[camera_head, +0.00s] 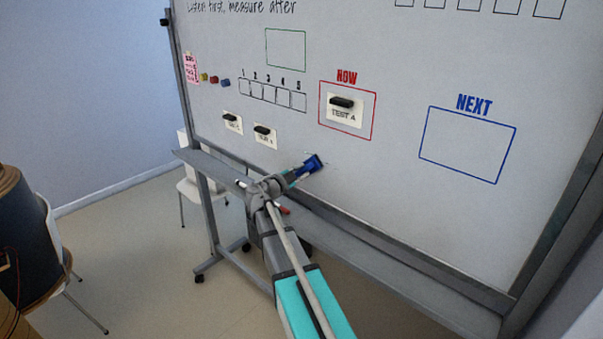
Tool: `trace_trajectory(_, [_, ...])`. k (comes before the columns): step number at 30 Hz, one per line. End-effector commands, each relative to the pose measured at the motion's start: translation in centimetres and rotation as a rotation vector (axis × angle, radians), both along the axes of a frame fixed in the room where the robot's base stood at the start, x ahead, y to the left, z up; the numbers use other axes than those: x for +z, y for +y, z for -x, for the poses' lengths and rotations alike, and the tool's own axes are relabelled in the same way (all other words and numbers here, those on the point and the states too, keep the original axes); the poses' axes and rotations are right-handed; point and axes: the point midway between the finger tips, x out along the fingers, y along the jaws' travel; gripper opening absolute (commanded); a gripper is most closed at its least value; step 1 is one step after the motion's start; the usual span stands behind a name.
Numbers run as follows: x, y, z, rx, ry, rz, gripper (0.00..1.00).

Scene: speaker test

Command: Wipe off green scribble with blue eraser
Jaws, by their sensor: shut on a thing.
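My gripper (297,175) is shut on the blue eraser (313,164) and holds it at the lower part of the whiteboard (400,205), below the red frame. The eraser appears to be against the board, but I cannot tell for sure that it touches. Faint thin marks show on the board around the eraser. I cannot make out a clear green scribble; the eraser and gripper may hide part of it.
A green outlined box (285,48), a red NOW box (347,110) with a TEST 4 card, and a blue NEXT box (467,145) are on the board. Two more cards hang lower left. A tray ledge (400,270) runs below. White chairs stand left.

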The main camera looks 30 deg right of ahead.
Motion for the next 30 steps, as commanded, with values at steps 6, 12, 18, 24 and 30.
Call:
trace_trajectory(6, [0.0,0.3,-1.3,0.0,0.0,0.0,0.0])
trace_trajectory(12, [0.0,0.7,-2.5,0.0,0.0,0.0,0.0])
trace_trajectory(18, [0.0,0.9,-3.4,0.001,0.0,0.001,0.0])
trace_trajectory(24, [0.0,0.9,-3.4,0.001,0.0,0.001,0.0])
trace_trajectory(30, [0.1,0.8,-3.4,0.001,0.0,0.001,0.0])
